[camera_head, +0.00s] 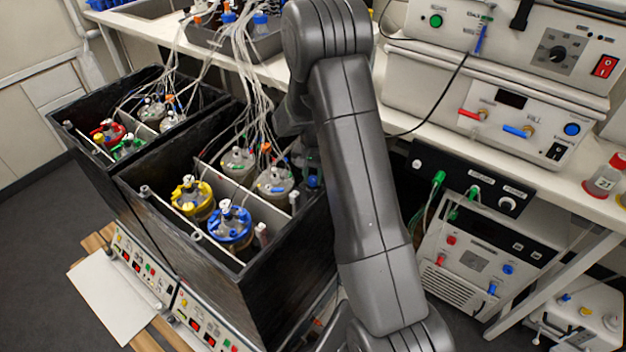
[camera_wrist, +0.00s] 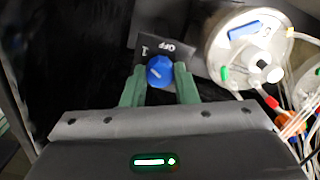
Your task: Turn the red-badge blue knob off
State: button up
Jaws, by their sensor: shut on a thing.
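In the wrist view a blue knob (camera_wrist: 159,70) sits on a dark plate (camera_wrist: 150,44) lettered "OFF" and "I". The knob has a small pale mark on its face. The two green fingers of my gripper (camera_wrist: 159,76) are on either side of the knob and shut on it. I cannot see a red badge by the knob. In the head view my grey arm covers the gripper and most of the area around the knob.
A round-lidded vessel (camera_wrist: 245,45) with tubes stands close to the right of the knob. In the head view black tanks hold vessels with a yellow ring (camera_head: 194,200) and a blue ring (camera_head: 230,225). Loose tubes hang above them. A bench with instruments (camera_head: 500,60) is on the right.

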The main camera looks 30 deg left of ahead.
aim_at(312, 178)
jog(key=m+b, duration=0.2)
jog(key=m, duration=0.4)
jog(key=shift+m, duration=0.3)
jog(key=m+b, duration=0.1)
jog(key=m, duration=0.4)
jog(key=shift+a, duration=0.1)
jog(key=shift+r+m, duration=0.1)
jog(key=shift+m, duration=0.2)
jog(key=o, duration=1)
notch_tip(312, 178, up, 14)
jog(key=shift+f, duration=0.15)
jog(key=shift+f, duration=0.1)
notch_tip(312, 178, down, 14)
jog(key=shift+r, duration=0.15)
